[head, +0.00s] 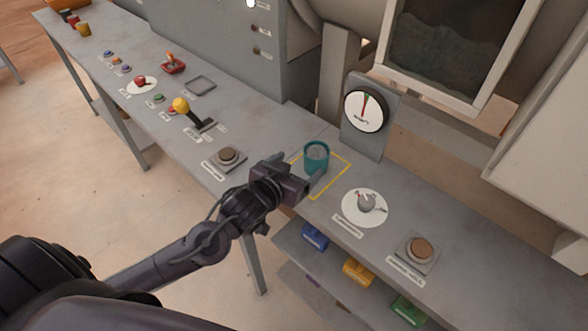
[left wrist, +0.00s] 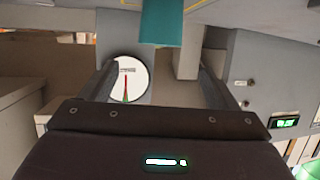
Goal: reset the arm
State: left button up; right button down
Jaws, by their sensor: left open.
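My left gripper (head: 306,180) is over the front part of the grey workbench (head: 300,133), close to a teal cup (head: 316,154). The cup stands upright inside a yellow outlined square on the bench. In the left wrist view the gripper's two fingers (left wrist: 158,72) are spread wide apart, with nothing between them. The cup shows there too (left wrist: 160,24), at the top of the picture, and looks apart from the fingers. My right gripper is not in either view.
A round dial gauge (head: 365,110) stands behind the cup. A knob on a white disc (head: 365,206) and a brown push button (head: 420,249) are to the right. Another button (head: 228,155) and a yellow-topped lever (head: 181,105) are to the left. Coloured bins (head: 358,272) sit below.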

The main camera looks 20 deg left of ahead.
pick_arm(q)
jog(key=shift+s+r, duration=0.2)
jog(key=shift+s, duration=0.15)
jog(key=shift+f, duration=0.1)
jog(key=s+f+g+y, duration=0.1)
jog(key=s+f+g, duration=0.2)
jog(key=s+g, duration=0.35)
jog(key=s+f+g+y, duration=0.1)
jog(key=s+f+g, duration=0.25)
jog(key=s, duration=0.65)
notch_tip(320, 180, down, 29)
jog(key=s+g, duration=0.2)
jog(key=s, duration=0.1)
jog(key=s+a+f, duration=0.2)
jog(key=s+f, duration=0.7)
jog(key=s+a+f, duration=0.2)
jog(key=s+f, duration=0.7)
jog(key=s, duration=0.1)
jog(key=shift+s+f+m+g, duration=0.15)
jog(key=shift+f+m+g, duration=0.2)
jog(key=shift+m+g, duration=0.05)
jog(key=shift+a, duration=0.1)
